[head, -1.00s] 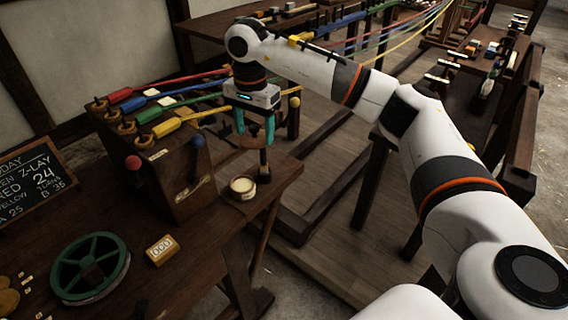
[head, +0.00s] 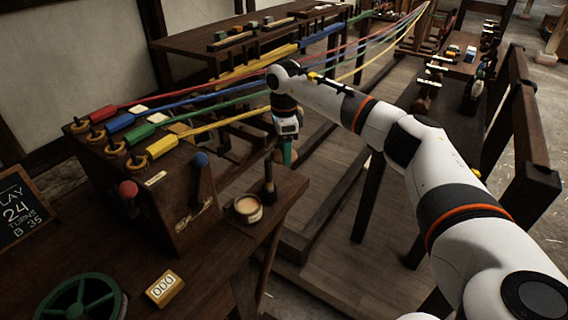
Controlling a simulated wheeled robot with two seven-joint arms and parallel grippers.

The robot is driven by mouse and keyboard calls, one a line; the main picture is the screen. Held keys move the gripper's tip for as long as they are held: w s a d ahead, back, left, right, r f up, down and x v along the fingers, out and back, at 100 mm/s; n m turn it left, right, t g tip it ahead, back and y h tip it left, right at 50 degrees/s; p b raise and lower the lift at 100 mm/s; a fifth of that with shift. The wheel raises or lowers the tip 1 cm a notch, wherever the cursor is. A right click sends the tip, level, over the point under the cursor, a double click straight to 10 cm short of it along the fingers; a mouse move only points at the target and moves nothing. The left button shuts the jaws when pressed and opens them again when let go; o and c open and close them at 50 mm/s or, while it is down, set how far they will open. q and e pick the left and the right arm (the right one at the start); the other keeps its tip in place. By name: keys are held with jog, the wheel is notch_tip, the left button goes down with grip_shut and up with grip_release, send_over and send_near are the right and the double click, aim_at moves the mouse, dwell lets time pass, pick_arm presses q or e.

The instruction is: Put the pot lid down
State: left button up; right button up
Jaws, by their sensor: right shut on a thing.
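The small round pot (head: 247,209) stands uncovered near the bench's right corner, with pale cream contents showing. My right gripper (head: 286,156) is beyond the pot and to its right, fingers pointing down. It is shut on a small brown thing between its teal fingers, which looks like the pot lid (head: 279,156); the fingers hide much of it. Whether the lid touches anything below cannot be told. My left gripper is not in view.
A dark upright brush-like tool (head: 269,188) stands close beside the pot. The wooden block (head: 175,205) with coloured ropes and knobs is to the left. A yellow counter (head: 165,288) and a green wheel (head: 80,300) lie in front. The bench edge drops to floor at right.

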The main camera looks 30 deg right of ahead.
notch_tip(320, 180, down, 2)
jog(key=shift+f, duration=0.2)
notch_tip(320, 180, down, 3)
jog(key=shift+f, duration=0.15)
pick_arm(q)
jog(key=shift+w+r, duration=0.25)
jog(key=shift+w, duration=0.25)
pick_arm(e)
jog(key=shift+f, duration=0.1)
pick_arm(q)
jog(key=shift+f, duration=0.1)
pick_arm(e)
jog(key=shift+f, duration=0.1)
jog(key=shift+f, duration=0.5)
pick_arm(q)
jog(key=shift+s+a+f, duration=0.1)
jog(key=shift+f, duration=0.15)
pick_arm(e)
jog(key=o, duration=1)
